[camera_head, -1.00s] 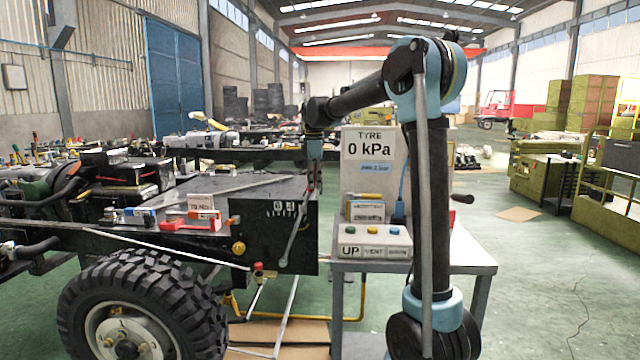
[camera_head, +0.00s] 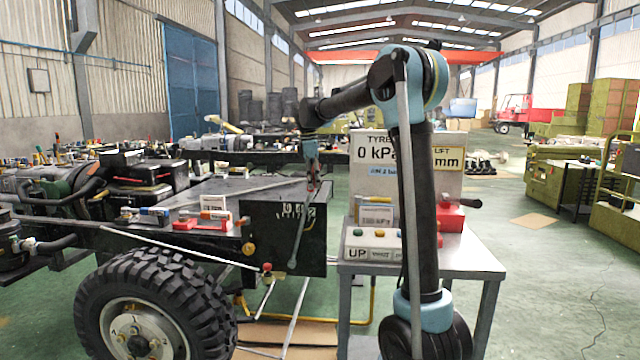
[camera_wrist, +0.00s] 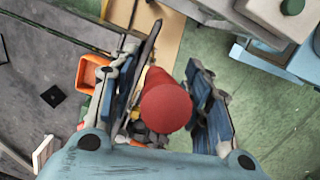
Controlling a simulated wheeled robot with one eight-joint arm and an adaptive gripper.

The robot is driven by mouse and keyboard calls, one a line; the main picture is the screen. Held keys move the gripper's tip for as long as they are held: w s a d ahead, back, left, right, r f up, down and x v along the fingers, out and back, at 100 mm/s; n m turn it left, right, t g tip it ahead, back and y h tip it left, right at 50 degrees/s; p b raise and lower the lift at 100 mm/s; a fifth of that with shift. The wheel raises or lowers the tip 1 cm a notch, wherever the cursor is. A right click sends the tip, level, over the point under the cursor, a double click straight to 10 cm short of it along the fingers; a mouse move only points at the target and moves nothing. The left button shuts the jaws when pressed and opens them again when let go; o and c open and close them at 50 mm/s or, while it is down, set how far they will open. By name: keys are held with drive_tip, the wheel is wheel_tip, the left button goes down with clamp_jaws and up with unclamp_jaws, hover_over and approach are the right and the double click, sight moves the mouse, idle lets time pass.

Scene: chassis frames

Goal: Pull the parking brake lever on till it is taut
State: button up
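The parking brake lever (camera_head: 301,230) is a thin grey rod on the side of the black panel on the chassis, leaning slightly right toward its top. Its red knob (camera_wrist: 166,107) shows large in the wrist view. My gripper (camera_head: 312,180) points down over the lever's top end. In the wrist view its two blue-grey fingers stand apart, one on each side of the knob, and look open. The lower part of the lever is mostly hidden behind the knob in the wrist view.
A grey table (camera_head: 462,262) with a button box (camera_head: 372,246) and a tyre gauge panel (camera_head: 375,185) stands right of the panel. A large tyre (camera_head: 150,305) is at lower left. Small boxes (camera_head: 213,212) lie on the chassis top. Open green floor is at right.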

drive_tip(key=r, duration=0.8)
drive_tip(key=a+r, duration=0.1)
drive_tip(key=r, duration=0.2)
drive_tip(key=shift+s+r, duration=0.3)
drive_tip(key=shift+r, duration=0.1)
wheel_tip(320, 180, up, 8)
drive_tip(key=d+r+y, duration=0.1)
drive_tip(key=d, duration=0.1)
drive_tip(key=f, duration=1.7)
drive_tip(key=shift+w+a+f, duration=0.25)
drive_tip(key=shift+w+f, duration=0.05)
drive_tip(key=shift+f, duration=0.05)
